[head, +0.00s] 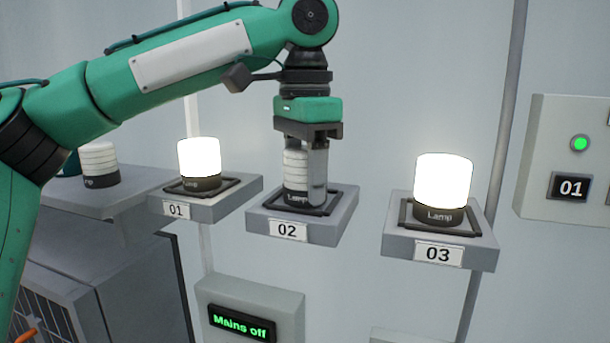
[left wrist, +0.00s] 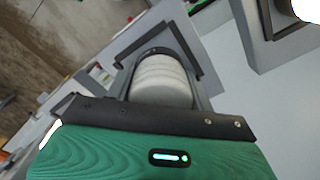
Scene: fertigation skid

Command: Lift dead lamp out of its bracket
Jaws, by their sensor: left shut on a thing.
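The dead lamp (head: 295,169), white, ribbed and unlit with a dark base, stands upright at the bracket marked 02 (head: 319,234). My left gripper (head: 305,185) comes down on it from above and is shut on it, with a finger covering the lamp's right side. The lamp's base appears within the dark frame of the bracket; whether it touches the shelf is hidden. In the left wrist view the ribbed lamp (left wrist: 162,82) shows just beyond the gripper's dark edge, with the bracket frame (left wrist: 186,50) around it. My right gripper is not in view.
Lit lamps stand at bracket 01 (head: 200,158) and bracket 03 (head: 443,180), either side. Another unlit ribbed lamp (head: 98,164) stands on a grey surface at the left. A display (head: 241,324) below reads "Mains off". A panel (head: 540,150) with a green light is at the right.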

